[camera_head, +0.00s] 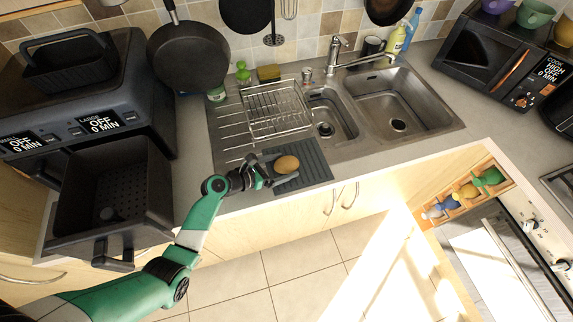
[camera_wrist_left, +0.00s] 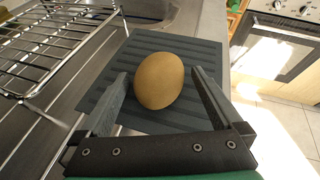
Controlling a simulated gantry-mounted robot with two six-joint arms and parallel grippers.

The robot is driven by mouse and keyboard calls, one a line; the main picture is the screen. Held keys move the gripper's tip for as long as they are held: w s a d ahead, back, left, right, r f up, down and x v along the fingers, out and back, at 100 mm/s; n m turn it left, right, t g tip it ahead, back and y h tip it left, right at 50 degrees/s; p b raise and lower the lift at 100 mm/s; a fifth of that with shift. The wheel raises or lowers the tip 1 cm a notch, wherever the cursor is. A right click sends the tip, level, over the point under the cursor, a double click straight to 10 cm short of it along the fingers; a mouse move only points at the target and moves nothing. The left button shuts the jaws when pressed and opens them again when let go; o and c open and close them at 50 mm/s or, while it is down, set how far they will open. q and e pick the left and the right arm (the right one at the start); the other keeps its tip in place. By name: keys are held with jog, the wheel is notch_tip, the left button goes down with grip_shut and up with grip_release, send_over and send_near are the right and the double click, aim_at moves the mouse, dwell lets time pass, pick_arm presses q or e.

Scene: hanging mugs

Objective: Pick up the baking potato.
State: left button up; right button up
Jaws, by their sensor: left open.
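The baking potato (camera_head: 286,164) is a brown oval lying on a dark ribbed mat (camera_head: 316,174) on the counter in front of the dish rack. In the left wrist view the potato (camera_wrist_left: 159,80) lies between the fingers of my left gripper (camera_wrist_left: 158,88). The fingers are open, one on each side, with a small gap at least on the left. In the head view my left gripper (camera_head: 271,170) reaches the potato from the left, low over the mat. My right gripper is not in view.
A wire dish rack (camera_head: 278,110) stands just behind the mat, with the double sink (camera_head: 392,101) to the right. An air fryer with its drawer (camera_head: 115,190) pulled out is at the left. The counter's front edge is close to the mat.

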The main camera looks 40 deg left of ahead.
pick_arm(q)
jog(key=c, duration=1.4)
jog(key=shift+r, duration=0.15)
jog(key=shift+c, duration=0.2)
